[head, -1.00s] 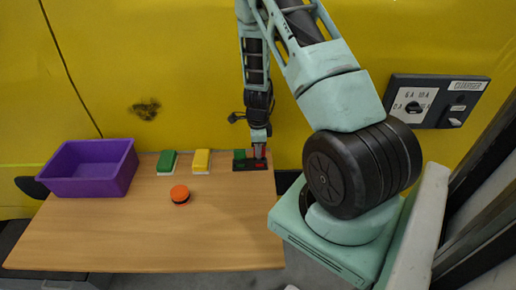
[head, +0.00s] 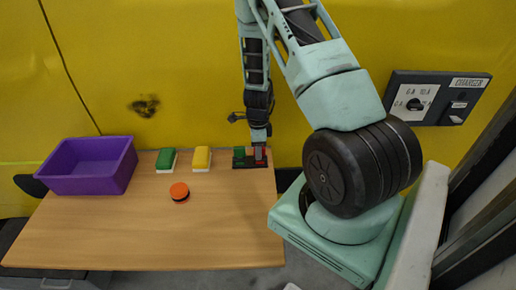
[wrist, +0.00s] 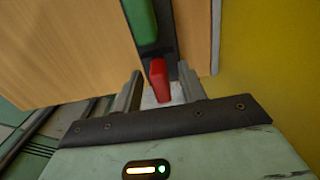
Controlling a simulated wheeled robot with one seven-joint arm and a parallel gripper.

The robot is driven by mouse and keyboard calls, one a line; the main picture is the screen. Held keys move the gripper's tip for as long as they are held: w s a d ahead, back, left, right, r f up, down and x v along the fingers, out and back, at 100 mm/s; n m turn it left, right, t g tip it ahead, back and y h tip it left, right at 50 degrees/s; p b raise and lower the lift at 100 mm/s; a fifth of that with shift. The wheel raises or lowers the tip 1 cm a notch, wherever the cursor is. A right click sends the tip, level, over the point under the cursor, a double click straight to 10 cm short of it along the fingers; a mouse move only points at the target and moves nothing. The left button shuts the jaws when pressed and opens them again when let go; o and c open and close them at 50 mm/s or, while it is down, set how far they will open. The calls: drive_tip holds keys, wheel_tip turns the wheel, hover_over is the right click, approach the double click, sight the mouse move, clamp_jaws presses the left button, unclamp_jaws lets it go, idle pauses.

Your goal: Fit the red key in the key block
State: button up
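The black key block (head: 245,166) lies at the back right of the table. A green key (head: 239,155) stands on its left part; it also shows in the wrist view (wrist: 140,20). The red key (head: 261,157) is upright at the block's right end, directly below my gripper (head: 260,142). In the wrist view the red key (wrist: 158,78) is between my two fingers (wrist: 160,88), with a gap on each side, so my gripper is open around it. How deep the key sits in the block is hidden.
On the table (head: 140,235) are a purple bin (head: 90,172) at the left, a green block (head: 166,159), a yellow block (head: 201,158) and an orange round thing (head: 180,192). A yellow wall (head: 190,70) rises close behind. The front of the table is clear.

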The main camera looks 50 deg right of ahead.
wheel_tip(320, 180, up, 17)
drive_tip(key=shift+r+b, duration=0.2)
drive_tip(key=shift+b, duration=0.2)
idle(0.4)
drive_tip(key=s+a+r+n+y+b, duration=0.1)
drive_tip(key=a+r+n+y+b, duration=0.15)
drive_tip(key=a+n, duration=1.9)
drive_tip(key=s+a+r+n+h, duration=0.2)
drive_tip(key=s+a+n, duration=1.2)
drive_tip(key=s+a, duration=0.2)
drive_tip(key=a, duration=0.2)
drive_tip(key=shift+s+a+r, duration=0.3)
drive_tip(key=shift+a+r, duration=0.1)
